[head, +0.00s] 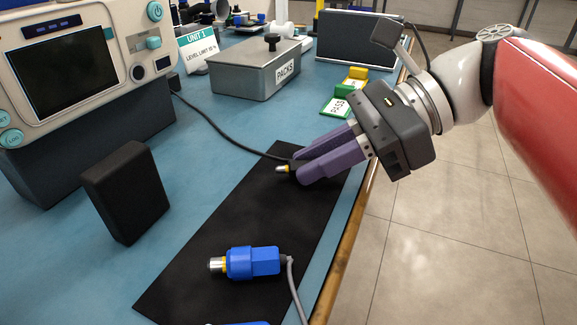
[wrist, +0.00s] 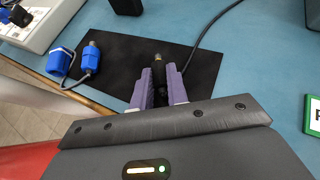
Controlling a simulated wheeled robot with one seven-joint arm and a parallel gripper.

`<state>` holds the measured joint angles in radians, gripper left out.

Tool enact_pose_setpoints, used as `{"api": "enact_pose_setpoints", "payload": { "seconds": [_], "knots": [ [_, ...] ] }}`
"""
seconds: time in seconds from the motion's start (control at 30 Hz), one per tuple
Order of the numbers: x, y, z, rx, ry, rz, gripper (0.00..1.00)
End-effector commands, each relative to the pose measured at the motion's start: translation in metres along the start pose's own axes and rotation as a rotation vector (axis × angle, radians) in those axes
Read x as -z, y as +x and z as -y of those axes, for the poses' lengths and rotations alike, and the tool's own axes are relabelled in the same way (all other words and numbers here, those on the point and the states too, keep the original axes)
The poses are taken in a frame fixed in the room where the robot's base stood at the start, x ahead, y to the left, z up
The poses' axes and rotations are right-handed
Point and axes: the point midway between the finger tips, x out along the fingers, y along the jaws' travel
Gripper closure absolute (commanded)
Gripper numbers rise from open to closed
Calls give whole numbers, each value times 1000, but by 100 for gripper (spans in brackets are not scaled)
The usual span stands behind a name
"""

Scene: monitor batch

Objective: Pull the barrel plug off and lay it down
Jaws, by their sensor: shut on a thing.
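The barrel plug (head: 283,169) is small and black, with a yellow ring and a bare metal tip. My gripper (head: 300,166) is shut on it, with the purple fingers on either side of its body. The tip points left, free of any socket, over the far end of the black mat (head: 215,225). In the wrist view the plug (wrist: 158,63) stands out between the fingertips (wrist: 160,75). Its black cable (head: 225,132) runs back to the side of the monitor (head: 75,65). I cannot tell whether the plug touches the mat.
A blue connector (head: 252,262) with a grey cable lies on the near part of the mat, and another blue one is partly cut off below. A black block (head: 125,190) stands left of the mat. A grey PACKS box (head: 255,68) stands behind. The mat's middle is clear.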

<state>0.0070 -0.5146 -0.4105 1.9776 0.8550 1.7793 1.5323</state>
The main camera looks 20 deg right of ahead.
Motion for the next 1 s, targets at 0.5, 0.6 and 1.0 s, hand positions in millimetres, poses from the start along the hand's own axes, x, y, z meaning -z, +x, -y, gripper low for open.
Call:
{"api": "enact_pose_setpoints", "payload": {
  "seconds": [0.5, 0.6, 1.0],
  "knots": [
    [0, 0, 0, 0, 0, 0, 59],
    [0, 0, 0, 0, 0, 0, 59],
    [-2, -46, 1, 3, 2, 1, 59]
  ]
}}
